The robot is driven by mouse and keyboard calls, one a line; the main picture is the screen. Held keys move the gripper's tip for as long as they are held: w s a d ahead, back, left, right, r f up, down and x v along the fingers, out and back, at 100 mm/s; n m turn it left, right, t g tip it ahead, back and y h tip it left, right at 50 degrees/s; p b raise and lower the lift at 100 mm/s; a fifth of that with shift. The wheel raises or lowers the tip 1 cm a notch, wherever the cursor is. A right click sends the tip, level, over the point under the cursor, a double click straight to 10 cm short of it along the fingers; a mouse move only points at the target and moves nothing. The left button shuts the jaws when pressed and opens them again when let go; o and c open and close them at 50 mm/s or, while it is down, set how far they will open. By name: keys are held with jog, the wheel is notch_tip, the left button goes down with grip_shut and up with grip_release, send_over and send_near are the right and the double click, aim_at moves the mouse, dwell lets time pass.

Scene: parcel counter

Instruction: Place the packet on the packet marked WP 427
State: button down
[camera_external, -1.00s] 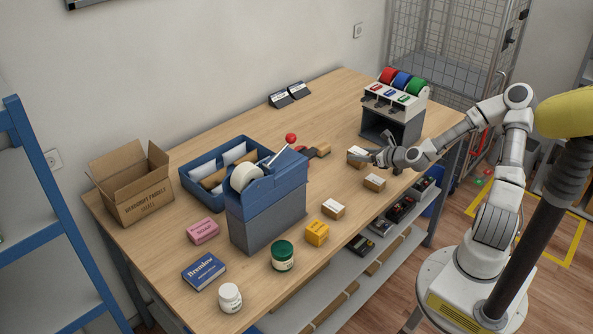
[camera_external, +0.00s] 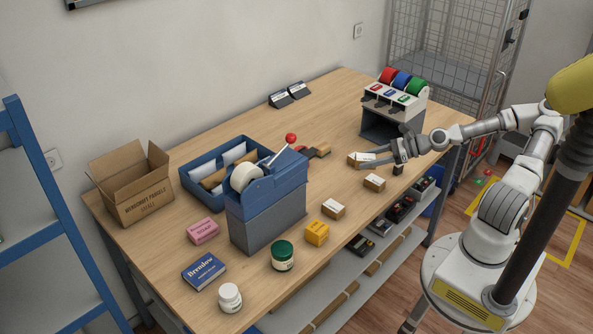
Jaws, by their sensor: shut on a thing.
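Several small brown packets with white labels are on the wooden counter. One packet (camera_external: 354,160) is at the tips of my gripper (camera_external: 364,158), which reaches in from the right and is shut on it. The fingers hide part of this packet, and I cannot tell whether it touches the counter. A second packet (camera_external: 374,184) lies just below and in front of my gripper. A third packet (camera_external: 333,209) lies further left and nearer the front edge. The label writing is too small to read, so I cannot tell which is marked WP 427.
A tape dispenser rack (camera_external: 393,112) stands behind my gripper. A small dark object (camera_external: 398,169) is beside the wrist. A yellow box (camera_external: 317,233), a green-lidded jar (camera_external: 282,257) and a large blue-grey dispenser (camera_external: 266,205) stand to the left.

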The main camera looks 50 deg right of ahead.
jog(key=shift+s+a+r+n+g+y+p, duration=0.15)
jog(key=shift+s+n+g+y, duration=0.1)
jog(key=shift+s, duration=0.15)
jog(key=shift+s+a+n+g+y+p, duration=0.1)
jog(key=shift+s+n+g+y+p, duration=0.05)
jog(key=shift+s+n, duration=0.15)
jog(key=shift+a, duration=0.2)
jog(key=b, duration=0.3)
send_over(336, 205)
notch_tip(336, 205, down, 7)
jog(key=shift+a+f, duration=0.1)
jog(key=shift+f, duration=0.05)
jog(key=shift+f+b, duration=0.55)
jog(key=shift+f, duration=1.35)
jog(key=shift+f, duration=0.15)
jog(key=shift+c, duration=1.1)
grip_release()
